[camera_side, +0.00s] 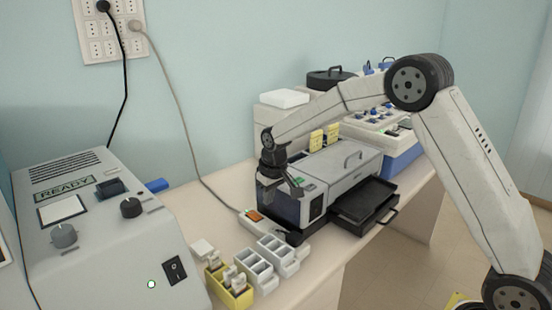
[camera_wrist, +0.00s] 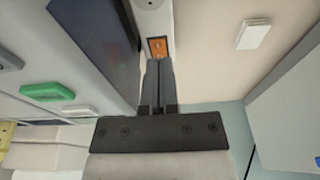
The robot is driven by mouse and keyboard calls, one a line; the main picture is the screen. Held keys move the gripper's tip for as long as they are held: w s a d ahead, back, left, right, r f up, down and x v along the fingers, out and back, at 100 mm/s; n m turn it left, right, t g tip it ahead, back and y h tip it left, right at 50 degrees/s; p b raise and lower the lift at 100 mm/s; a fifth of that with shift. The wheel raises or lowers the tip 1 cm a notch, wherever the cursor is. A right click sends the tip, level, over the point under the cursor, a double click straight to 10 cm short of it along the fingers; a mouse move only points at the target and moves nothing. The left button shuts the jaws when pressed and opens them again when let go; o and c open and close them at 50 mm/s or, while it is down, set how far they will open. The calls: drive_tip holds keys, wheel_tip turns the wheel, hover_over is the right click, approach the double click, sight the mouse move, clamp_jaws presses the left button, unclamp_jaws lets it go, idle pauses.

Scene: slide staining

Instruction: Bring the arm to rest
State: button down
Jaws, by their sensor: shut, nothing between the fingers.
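My gripper (camera_side: 292,187) is in front of the grey slide machine (camera_side: 345,172), beside its dark front window, above the bench. In the wrist view my gripper (camera_wrist: 160,64) has its two grey fingers together with nothing between them. Below the fingertips in that view is a power strip with an orange switch (camera_wrist: 158,47). The same orange switch (camera_side: 254,215) shows in the side view, below and left of my gripper. My arm reaches over the machine from the right, its elbow raised. The exact gap between fingertips and machine cannot be told.
A yellow slide rack (camera_side: 237,297) and white racks (camera_side: 262,277) stand at the bench's front. A small white block (camera_side: 201,247) lies beside them. A large grey device (camera_side: 95,225) marked READY is at left. A black drawer tray (camera_side: 364,202) sticks out of the machine.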

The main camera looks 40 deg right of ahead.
drive_tip(key=s+a+f, duration=0.1)
drive_tip(key=s+a, duration=0.1)
drive_tip(key=s, duration=2.3)
drive_tip(key=shift+s+f+t, duration=0.2)
drive_tip(key=shift+f+t, duration=0.1)
